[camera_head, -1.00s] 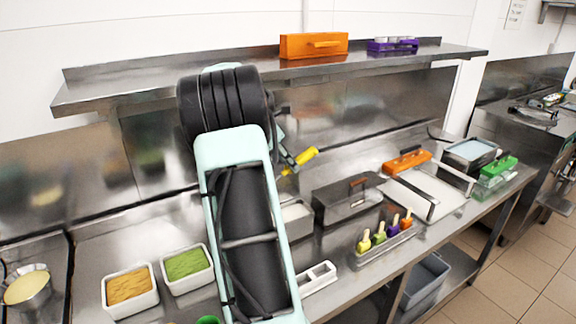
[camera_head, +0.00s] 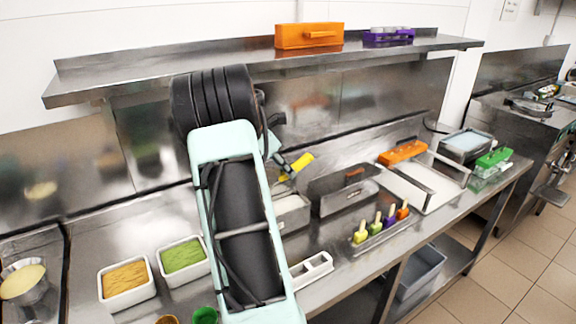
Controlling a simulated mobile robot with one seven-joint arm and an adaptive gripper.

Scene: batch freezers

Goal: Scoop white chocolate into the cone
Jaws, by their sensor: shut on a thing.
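My gripper (camera_head: 280,166) is partly hidden behind my arm and is shut on a yellow-handled scoop (camera_head: 299,165). The scoop is tilted, and its bowl cannot be made out. It is held above a pale rectangular tub (camera_head: 291,210) on the counter, which may hold the white chocolate; my arm covers the tub's left part. I cannot tell whether scoop and tub touch. No cone can be told for sure; a small brown round thing (camera_head: 167,320) is cut off at the bottom edge beside a green cup (camera_head: 205,315).
Tubs of tan (camera_head: 126,282) and green (camera_head: 183,257) filling stand left of my arm. A white slotted holder (camera_head: 312,268), a grey lidded box (camera_head: 342,190) and a tray of several coloured-handled items (camera_head: 383,238) stand right. A steel shelf (camera_head: 220,65) overhangs the back.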

